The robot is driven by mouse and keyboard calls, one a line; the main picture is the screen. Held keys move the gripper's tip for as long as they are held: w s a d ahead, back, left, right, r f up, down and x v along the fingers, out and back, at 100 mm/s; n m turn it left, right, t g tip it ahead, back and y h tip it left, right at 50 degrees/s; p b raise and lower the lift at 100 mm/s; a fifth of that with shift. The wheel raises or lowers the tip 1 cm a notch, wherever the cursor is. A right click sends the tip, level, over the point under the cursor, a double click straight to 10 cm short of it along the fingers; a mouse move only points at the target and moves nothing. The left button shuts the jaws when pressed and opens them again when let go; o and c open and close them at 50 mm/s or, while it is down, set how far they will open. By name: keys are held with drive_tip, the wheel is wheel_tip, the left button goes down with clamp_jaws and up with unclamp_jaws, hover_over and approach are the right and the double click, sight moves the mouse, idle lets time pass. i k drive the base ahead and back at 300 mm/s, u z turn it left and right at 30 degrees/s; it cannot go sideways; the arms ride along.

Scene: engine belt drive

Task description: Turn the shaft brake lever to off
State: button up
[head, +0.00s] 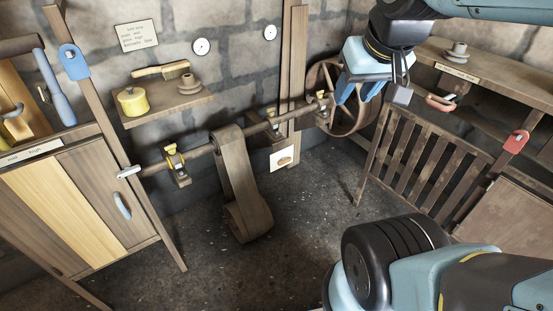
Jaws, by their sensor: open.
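My gripper (357,94) hangs at the upper right in the head view, its blue fingers pointing down and apart, with nothing seen between them. It appears in front of the spoked wheel (326,80) on the shaft's far end. The brown line shaft (200,151) runs along the stone wall. I cannot tell for sure which part is the shaft brake lever. A pale handle (128,172) sits at the shaft's left end, by the cabinet post. A red tag-shaped piece (516,142) is on the right-hand post, and a red-orange handle (440,102) is below the right shelf.
A wide belt (240,185) loops from the shaft to the floor. A slatted wooden guard (425,160) stands at right, beneath the right shelf (480,72). A cabinet (75,205) fills the left. A wall shelf (170,107) holds a yellow tin. Open floor (240,280) lies in front.

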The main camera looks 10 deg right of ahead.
sight(283, 161)
drive_tip(key=z, duration=0.1)
drive_tip(key=i, duration=0.95)
drive_tip(key=u, duration=0.1)
